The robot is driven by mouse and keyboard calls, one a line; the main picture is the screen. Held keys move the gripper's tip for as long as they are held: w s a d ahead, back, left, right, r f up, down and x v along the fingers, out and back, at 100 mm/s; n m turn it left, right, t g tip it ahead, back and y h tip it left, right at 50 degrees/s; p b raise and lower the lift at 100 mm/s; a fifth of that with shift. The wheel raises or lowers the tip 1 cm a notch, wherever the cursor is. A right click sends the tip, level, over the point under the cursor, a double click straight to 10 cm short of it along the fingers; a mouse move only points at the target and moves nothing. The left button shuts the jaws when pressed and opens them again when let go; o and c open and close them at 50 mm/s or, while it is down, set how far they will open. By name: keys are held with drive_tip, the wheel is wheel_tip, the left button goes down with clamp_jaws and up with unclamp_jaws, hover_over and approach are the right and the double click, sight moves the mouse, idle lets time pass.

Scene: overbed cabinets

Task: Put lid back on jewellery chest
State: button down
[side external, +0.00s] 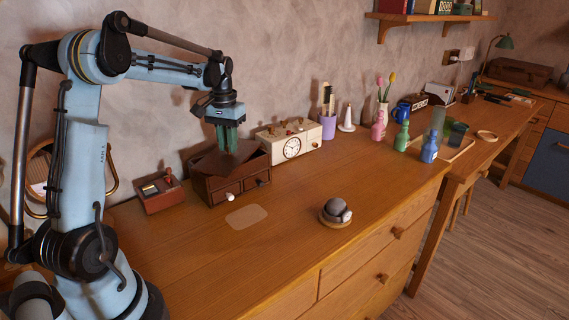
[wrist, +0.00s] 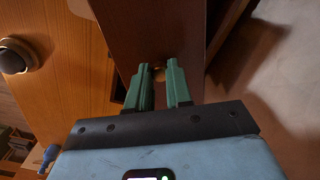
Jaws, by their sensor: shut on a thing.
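The jewellery chest (side external: 236,187) is a dark brown wooden box with small front drawers, standing near the wall in the side external view. Its lid (side external: 212,164) is a dark brown panel, tilted and askew over the chest's top; I cannot tell whether it touches the rim. The lid fills the upper middle of the wrist view (wrist: 155,28). The fingers hide part of the knob.
A cream clock radio (side external: 290,141) stands close to the chest's right. A small brown box (side external: 160,194) is to its left. A pale mat (side external: 246,216) lies in front, and a grey round object (side external: 334,210) sits farther right. The front desktop is mostly clear.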

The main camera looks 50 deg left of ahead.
drive_tip(key=shift+c, duration=2.4)
unclamp_jaws()
drive_tip(key=shift+r, duration=0.1)
drive_tip(key=shift+r, duration=3.4)
clamp_jaws()
